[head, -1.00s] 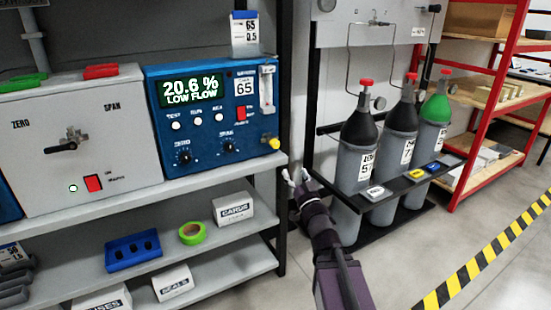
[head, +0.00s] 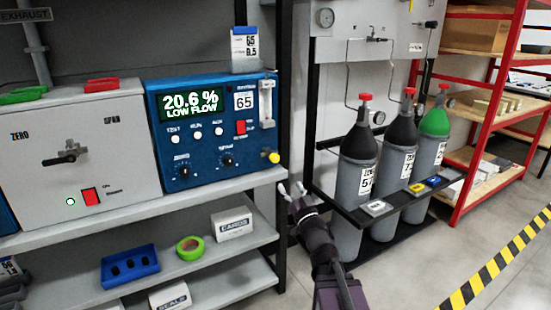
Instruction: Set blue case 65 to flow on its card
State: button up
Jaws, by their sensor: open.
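Blue case 65 (head: 212,155) stands on the bench with a lit display (head: 191,103) reading 20.6 % LOW FLOW. Its front has several white buttons, two black knobs, a red switch (head: 241,127), a clear flow tube (head: 266,100) at the upper right and a yellow knob (head: 273,157) at the lower right. The tube's float level is too small to read. A card (head: 244,46) above the case shows 65 and what looks like 0.5. My gripper (head: 292,189) is open and empty, in front of the bench's right end, below and right of the yellow knob, apart from it.
A grey case (head: 70,150) with a handle stands left of the blue case. Gas bottles (head: 358,165) stand in a rack to the right. The shelf below holds a blue tray (head: 130,270), green tape (head: 189,246) and a white box (head: 232,224). A dark bench post (head: 281,120) rises beside the case.

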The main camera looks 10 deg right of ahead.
aim_at(276, 160)
jog(key=p+x, duration=0.4)
jog(key=x, duration=0.8)
jog(key=shift+w+a+r, duration=0.1)
grip_shut()
